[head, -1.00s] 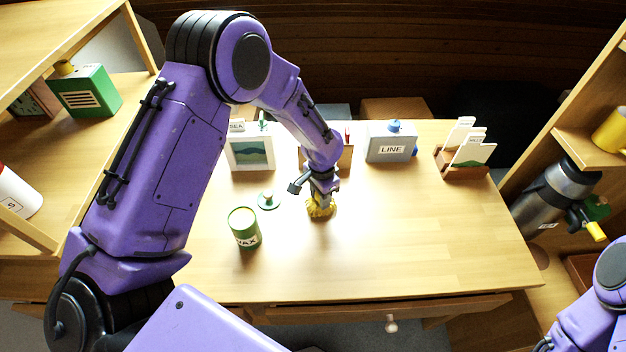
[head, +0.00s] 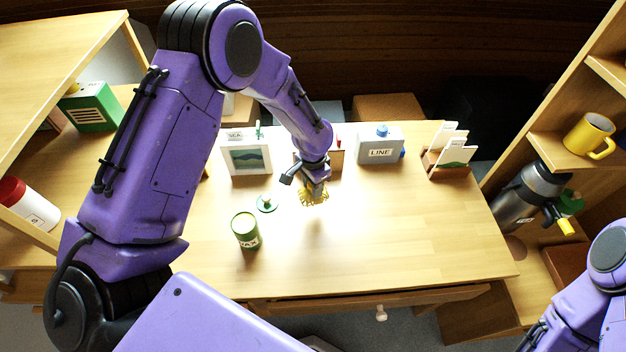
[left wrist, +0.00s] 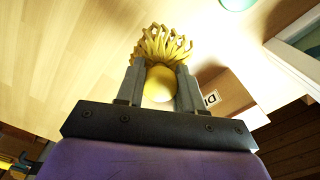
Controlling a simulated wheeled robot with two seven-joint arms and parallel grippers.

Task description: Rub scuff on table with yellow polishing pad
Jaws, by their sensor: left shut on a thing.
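My left gripper (head: 314,184) is over the middle of the wooden table (head: 400,240), its arm coming in from the left. It is shut on the yellow polishing pad (head: 312,196), which has a fringe of yellow loops. In the left wrist view the pad (left wrist: 162,45) fans out beyond the two fingers, with a round yellow knob between them. The pad is at or just above the tabletop; I cannot tell whether it touches. No scuff can be made out; glare brightens the wood around the pad. My right gripper is not in view.
A green wax tin (head: 246,231) and a green lid (head: 266,204) stand left of the pad. The table's front right is clear.

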